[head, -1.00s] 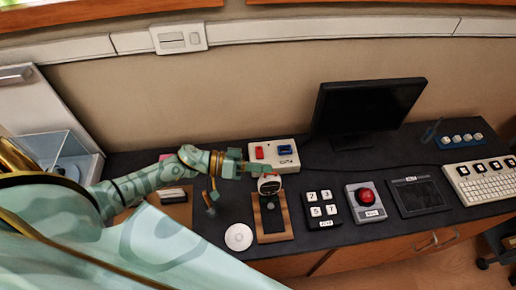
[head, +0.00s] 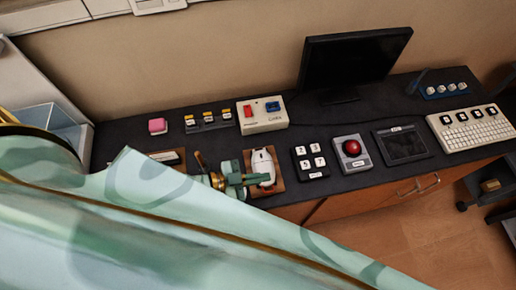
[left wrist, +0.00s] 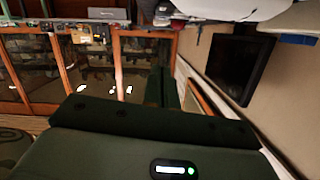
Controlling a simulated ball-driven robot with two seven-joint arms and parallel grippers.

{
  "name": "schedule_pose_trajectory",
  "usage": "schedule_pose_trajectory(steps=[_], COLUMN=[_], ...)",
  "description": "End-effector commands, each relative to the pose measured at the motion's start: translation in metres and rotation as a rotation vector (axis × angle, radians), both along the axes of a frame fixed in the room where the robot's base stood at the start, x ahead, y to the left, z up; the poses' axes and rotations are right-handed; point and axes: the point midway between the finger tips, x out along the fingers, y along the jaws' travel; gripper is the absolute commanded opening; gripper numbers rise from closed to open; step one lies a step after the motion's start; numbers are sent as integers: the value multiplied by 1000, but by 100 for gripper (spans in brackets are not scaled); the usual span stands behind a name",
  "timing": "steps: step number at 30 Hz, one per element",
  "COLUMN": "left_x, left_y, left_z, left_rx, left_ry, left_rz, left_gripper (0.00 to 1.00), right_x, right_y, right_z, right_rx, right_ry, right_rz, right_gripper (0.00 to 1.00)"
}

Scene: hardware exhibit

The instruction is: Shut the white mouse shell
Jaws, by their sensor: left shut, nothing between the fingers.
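The white mouse shell (head: 263,162) lies down over its base on a brown wooden board (head: 279,184), in the middle of the head view. It looks closed, but its front end is partly hidden by my gripper. My left gripper (head: 260,179) is shut and empty at the near left side of the shell. It looks close to or touching it; I cannot tell which. In the left wrist view a pale rounded shape, perhaps the shell, shows at the top edge. My right gripper is not in view.
A keypad (head: 310,161) and a red button box (head: 351,153) stand right of the board. A white switch box (head: 262,115) is behind it, with a monitor (head: 354,62) beyond. My own arm and body cover the near left counter.

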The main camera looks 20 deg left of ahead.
Motion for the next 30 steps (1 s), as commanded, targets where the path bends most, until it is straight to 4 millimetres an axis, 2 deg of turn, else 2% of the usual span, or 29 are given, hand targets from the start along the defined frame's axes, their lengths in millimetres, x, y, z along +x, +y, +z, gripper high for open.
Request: schedule_pose_trajectory(steps=[3,12,30], left_x=[-6,-14,-15], left_y=[-5,-10,-12], left_z=[-14,-31,-35], left_rx=[46,66,66], left_ry=[-60,-87,-87], left_rz=[2,-1,-1], left_gripper=[0,0,0], right_x=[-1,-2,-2], right_y=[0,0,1], right_z=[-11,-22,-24], right_rx=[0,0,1], right_ry=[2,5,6], right_rz=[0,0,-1], right_gripper=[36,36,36])
